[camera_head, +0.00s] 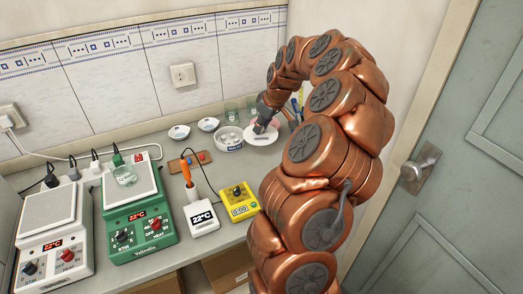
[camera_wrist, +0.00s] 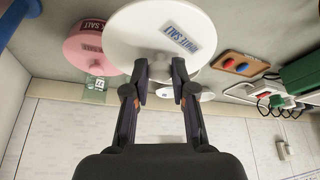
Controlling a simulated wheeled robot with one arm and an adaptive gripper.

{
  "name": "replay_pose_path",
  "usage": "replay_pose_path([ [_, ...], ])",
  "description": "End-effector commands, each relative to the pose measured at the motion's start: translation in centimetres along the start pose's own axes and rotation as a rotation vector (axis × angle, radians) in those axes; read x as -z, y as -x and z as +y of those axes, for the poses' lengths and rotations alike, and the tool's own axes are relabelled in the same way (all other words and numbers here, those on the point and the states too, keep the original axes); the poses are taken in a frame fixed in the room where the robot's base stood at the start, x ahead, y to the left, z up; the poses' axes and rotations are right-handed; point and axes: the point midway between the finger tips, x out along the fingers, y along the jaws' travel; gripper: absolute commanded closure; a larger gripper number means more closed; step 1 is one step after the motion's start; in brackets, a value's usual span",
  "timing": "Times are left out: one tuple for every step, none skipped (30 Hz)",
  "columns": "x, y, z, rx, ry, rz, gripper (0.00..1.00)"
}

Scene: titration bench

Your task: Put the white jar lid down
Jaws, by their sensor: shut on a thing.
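The white jar lid (camera_head: 262,139) is a flat white disc with a label. It is at the back right of the bench in the head view, and it fills the top middle of the wrist view (camera_wrist: 140,40). My gripper (camera_wrist: 160,78) is shut on it at its near side in the wrist view. In the head view my gripper (camera_head: 264,124) reaches down over the disc. I cannot tell whether the lid touches the bench or is just above it. An open white jar (camera_head: 229,139) with a label stands just left of the lid.
A pink salt jar (camera_wrist: 90,48) stands close beside the lid. Small white dishes (camera_head: 208,124) and glass beakers (camera_head: 232,115) are near the wall.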

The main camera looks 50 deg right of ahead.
Motion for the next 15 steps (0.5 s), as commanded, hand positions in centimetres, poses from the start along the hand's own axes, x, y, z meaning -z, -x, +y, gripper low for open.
replay_pose_path([
  [-0.3, -0.5, -0.1, 0.005, -0.001, -0.004, 1.0],
  [-0.5, -0.9, -0.2, 0.005, 0.0, -0.003, 1.0],
  [-0.7, -1.6, -0.2, 0.005, -0.001, -0.003, 1.0],
  [-1.0, -2.0, -0.2, 0.005, -0.001, -0.004, 1.0],
  [-1.2, -2.5, -0.1, 0.005, -0.002, -0.005, 1.0],
  [-1.4, -3.1, -0.1, 0.004, -0.002, -0.004, 1.0],
  [-1.6, -3.5, -0.1, 0.002, -0.002, -0.003, 1.0],
  [-1.7, -3.9, 0.0, 0.002, -0.002, -0.003, 1.0],
  [-1.9, -4.2, 0.0, 0.002, -0.002, -0.003, 1.0],
  [-1.9, -4.4, -0.1, 0.003, -0.002, -0.003, 1.0],
  [-2.0, -4.6, -0.1, 0.003, -0.002, -0.003, 1.0],
  [-2.1, -4.8, -0.1, 0.003, -0.002, -0.003, 1.0],
  [-2.2, -5.0, -0.1, 0.004, -0.002, -0.003, 1.0],
  [-2.4, -5.3, -0.1, 0.004, -0.003, -0.003, 1.0],
  [-2.5, -5.7, -0.1, 0.004, -0.003, -0.002, 1.0],
])
